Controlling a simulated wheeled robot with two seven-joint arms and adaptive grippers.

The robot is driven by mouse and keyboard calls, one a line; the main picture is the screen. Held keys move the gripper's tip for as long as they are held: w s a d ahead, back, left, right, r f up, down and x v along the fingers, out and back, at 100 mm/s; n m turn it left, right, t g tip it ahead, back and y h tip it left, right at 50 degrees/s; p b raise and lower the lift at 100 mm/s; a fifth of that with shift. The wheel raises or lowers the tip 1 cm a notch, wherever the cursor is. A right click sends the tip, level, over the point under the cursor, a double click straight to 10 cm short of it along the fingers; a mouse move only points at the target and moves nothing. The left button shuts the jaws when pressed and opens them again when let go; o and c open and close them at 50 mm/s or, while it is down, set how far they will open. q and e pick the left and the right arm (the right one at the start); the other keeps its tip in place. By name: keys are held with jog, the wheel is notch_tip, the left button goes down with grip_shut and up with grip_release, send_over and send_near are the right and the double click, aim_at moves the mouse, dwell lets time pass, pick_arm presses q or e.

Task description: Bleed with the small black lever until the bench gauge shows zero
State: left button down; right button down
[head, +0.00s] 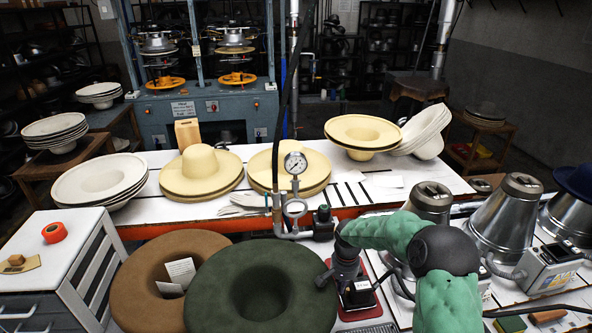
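The bench gauge (295,162) is a round white dial on top of a metal pipe fitting, behind the dark green hat. Its needle is too small to read. I cannot make out for certain which part is the small black lever. My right gripper (338,278) points down, right of and below the gauge, beside the green hat's right edge and over a red-based device. Its fingertips are partly hidden, so its opening is unclear. My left gripper is out of view.
A dark green felt hat (220,290) and a brown one (140,280) lie in front. Cream hats (202,175) line the white bench behind. Metal cones (500,215) and a control box (548,268) stand right. A white drawer cabinet (60,260) stands left.

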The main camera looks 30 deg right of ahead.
jog(key=shift+f, duration=0.25)
jog(key=shift+r+p, duration=2.2)
jog(key=shift+r, duration=1.35)
